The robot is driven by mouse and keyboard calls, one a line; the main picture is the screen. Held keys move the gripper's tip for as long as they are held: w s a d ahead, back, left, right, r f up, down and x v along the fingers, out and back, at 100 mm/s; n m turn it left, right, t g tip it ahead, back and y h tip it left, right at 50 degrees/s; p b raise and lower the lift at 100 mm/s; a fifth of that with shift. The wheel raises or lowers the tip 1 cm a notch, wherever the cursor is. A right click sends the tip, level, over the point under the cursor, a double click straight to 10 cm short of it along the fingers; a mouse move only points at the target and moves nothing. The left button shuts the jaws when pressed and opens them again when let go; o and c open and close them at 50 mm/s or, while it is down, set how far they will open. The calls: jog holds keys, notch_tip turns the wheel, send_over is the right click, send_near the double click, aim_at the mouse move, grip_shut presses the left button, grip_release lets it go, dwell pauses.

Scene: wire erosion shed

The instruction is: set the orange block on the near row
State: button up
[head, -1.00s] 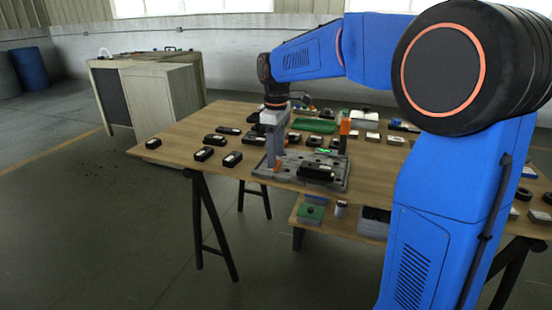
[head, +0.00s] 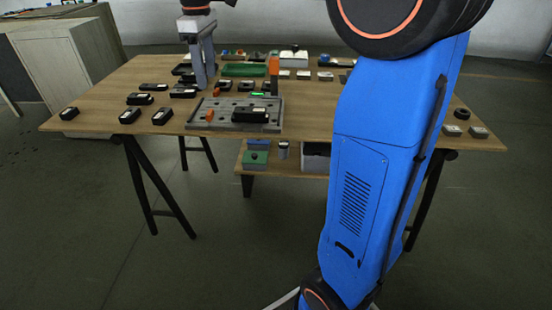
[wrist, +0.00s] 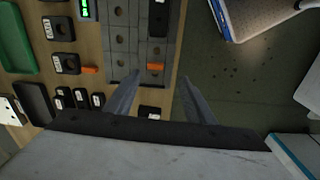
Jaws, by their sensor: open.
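An orange block (head: 210,116) lies on the left part of a grey plate with holes (head: 195,124). In the wrist view this block (wrist: 155,66) shows between my open fingertips, towards the plate's near side; I cannot tell its row for sure. A second small orange piece (head: 217,91) lies on the table just beyond the plate, also seen in the wrist view (wrist: 90,69). My gripper (head: 204,80) points down, open and empty, above the plate's left end. It also shows in the wrist view (wrist: 160,75).
A black box (head: 250,115) sits on the plate. Several black boxes lie left on the wooden table (head: 98,115). A green tray (head: 244,70) lies behind. The table's near edge is close to the plate.

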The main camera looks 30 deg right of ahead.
jog(key=s+d+f+m+t, duration=0.2)
jog(key=s+f+m, duration=0.3)
jog(key=s, duration=1)
jog(key=s+d+f+m+t, duration=0.2)
jog(key=s+d+f+m, duration=0.2)
jog(key=s+f, duration=0.8)
jog(key=s+m, duration=0.1)
jog(key=s, duration=0.3)
jog(key=shift+s+d+f, duration=0.15)
jog(key=shift+f, duration=0.05)
